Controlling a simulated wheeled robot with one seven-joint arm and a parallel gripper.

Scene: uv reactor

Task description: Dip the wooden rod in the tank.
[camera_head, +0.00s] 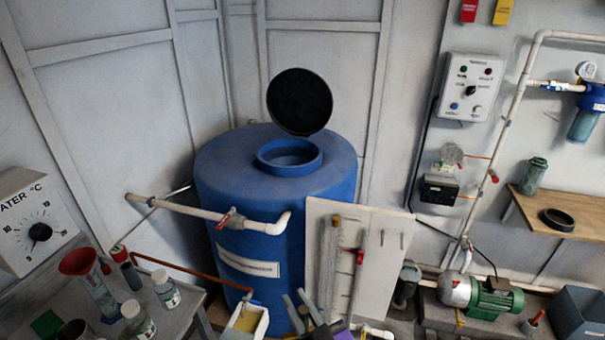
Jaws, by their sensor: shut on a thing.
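The tank (235,200) is a large blue drum in the middle, with its round top opening (290,155) uncovered and a black lid (300,101) raised behind it. The wooden rod (329,270) is long, greyish and nearly upright, with a brown upper end, in front of a pale board right of the tank. My gripper (318,315) shows at the bottom edge, partly cut off, shut at the rod's lower part. The exact contact is hard to see. The rod is outside the tank, its top below the opening.
A white pipe (190,209) with a red valve crosses the tank's front. The pale board (385,270) carries pegs and a red-handled tool (358,275). A bench (185,318) with bottles and a red funnel (77,261) is at left. A green pump (490,298) sits at right.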

